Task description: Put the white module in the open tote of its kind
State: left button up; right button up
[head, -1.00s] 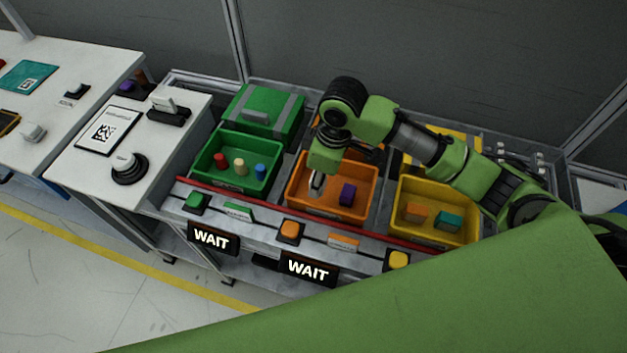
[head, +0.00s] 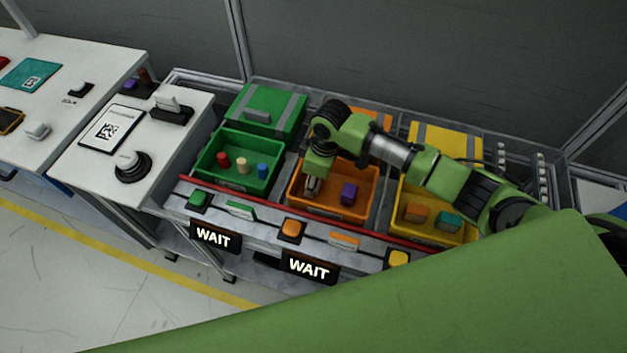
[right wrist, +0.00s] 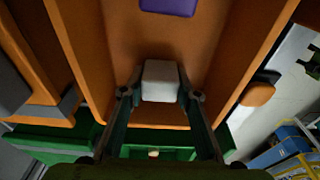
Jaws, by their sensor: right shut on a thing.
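The white module (right wrist: 160,80) is between the fingertips of my right gripper (right wrist: 161,93), which is shut on it. In the head view my right gripper (head: 312,187) points down inside the left part of the open orange tote (head: 326,207). Its fingers largely hide the module there. A purple block (head: 349,193) lies in the same tote, to the right of the gripper; it also shows at the top of the right wrist view (right wrist: 169,5). I cannot tell whether the white module touches the tote floor. My left gripper is not in view.
An open green tote (head: 239,178) with several pegs stands to the left. An open yellow tote (head: 427,233) with orange and teal blocks stands to the right. Closed totes sit behind. A red rail, buttons and two WAIT signs (head: 214,236) run along the front.

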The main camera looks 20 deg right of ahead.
jog(key=o, duration=1.1)
jog(key=shift+f, duration=0.1)
jog(key=r, duration=0.4)
jog(key=d+r, duration=0.1)
jog(key=r, duration=0.3)
jog(key=s+r+b, duration=0.1)
jog(key=r, duration=0.3)
jog(key=shift+d+r, duration=0.1)
jog(key=shift+d, duration=0.15)
